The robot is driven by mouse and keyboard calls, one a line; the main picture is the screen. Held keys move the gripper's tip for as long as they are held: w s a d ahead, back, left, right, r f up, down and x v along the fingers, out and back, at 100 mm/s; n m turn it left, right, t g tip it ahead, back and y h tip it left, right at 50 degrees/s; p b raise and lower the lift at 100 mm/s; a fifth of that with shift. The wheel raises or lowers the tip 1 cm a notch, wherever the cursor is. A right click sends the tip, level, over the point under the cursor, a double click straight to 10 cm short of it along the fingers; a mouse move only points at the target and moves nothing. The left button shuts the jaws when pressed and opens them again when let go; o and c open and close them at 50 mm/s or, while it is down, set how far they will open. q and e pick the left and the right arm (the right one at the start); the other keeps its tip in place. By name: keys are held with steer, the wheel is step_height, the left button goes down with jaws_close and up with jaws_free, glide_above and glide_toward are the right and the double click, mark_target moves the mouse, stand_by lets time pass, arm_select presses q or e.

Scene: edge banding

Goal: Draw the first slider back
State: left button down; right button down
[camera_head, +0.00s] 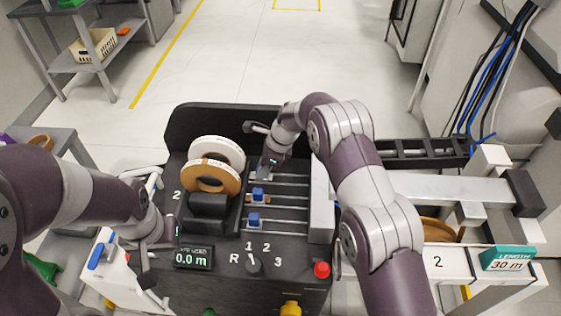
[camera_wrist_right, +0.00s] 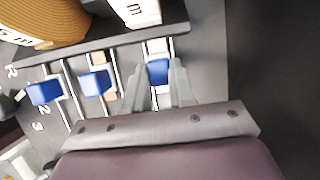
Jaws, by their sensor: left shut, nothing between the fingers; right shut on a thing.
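Three blue sliders sit on parallel metal rails on the dark machine. The farthest blue slider (camera_wrist_right: 158,72) is between the fingers of my right gripper (camera_wrist_right: 160,80), which is shut on it; in the head view this gripper (camera_head: 268,168) hides most of that slider. The middle blue slider (camera_head: 258,193) also shows in the right wrist view (camera_wrist_right: 95,83). The nearest blue slider (camera_head: 253,219) also shows in the right wrist view (camera_wrist_right: 44,92). My left gripper (camera_head: 165,243) is shut and empty at the machine's left side, left of the display, apart from the sliders.
A white roll (camera_head: 217,149) and a tan roll (camera_head: 211,176) stand left of the rails. A 0.0 m display (camera_head: 193,257), a selector knob (camera_head: 254,264) and a red button (camera_head: 321,270) are on the front panel. A teal length box (camera_head: 508,258) is at right.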

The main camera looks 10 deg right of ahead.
steer(key=c, duration=0.9)
jaws_free()
steer(key=shift+a, duration=0.5)
steer(key=shift+d+r, duration=0.25)
steer(key=shift+r, duration=0.05)
steer(key=v, duration=1.2)
steer(key=shift+a, duration=0.1)
